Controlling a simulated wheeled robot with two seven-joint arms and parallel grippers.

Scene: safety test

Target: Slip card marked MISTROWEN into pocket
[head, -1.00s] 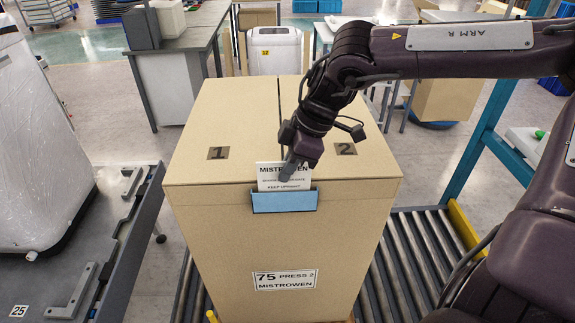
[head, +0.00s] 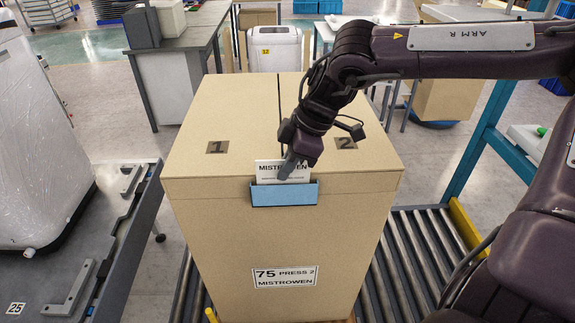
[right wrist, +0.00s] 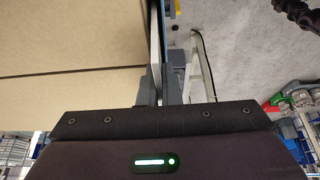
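The white card marked MISTROWEN (head: 268,168) stands upright at the front top edge of a large cardboard box (head: 215,225). Its lower part is hidden behind the front of the blue pocket (head: 284,195), which is fixed to the box's front face. My right gripper (head: 286,173) is at the card's upper right, its fingers closed on it. In the right wrist view the fingers (right wrist: 160,92) pinch the thin card edge-on, beside the box. My left gripper is in neither view.
The box has lid panels numbered 1 and 2 and a label (head: 285,277) reading 75 PRESS 2 MISTROWEN. It stands on a roller conveyor (head: 425,260) with a yellow rail.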

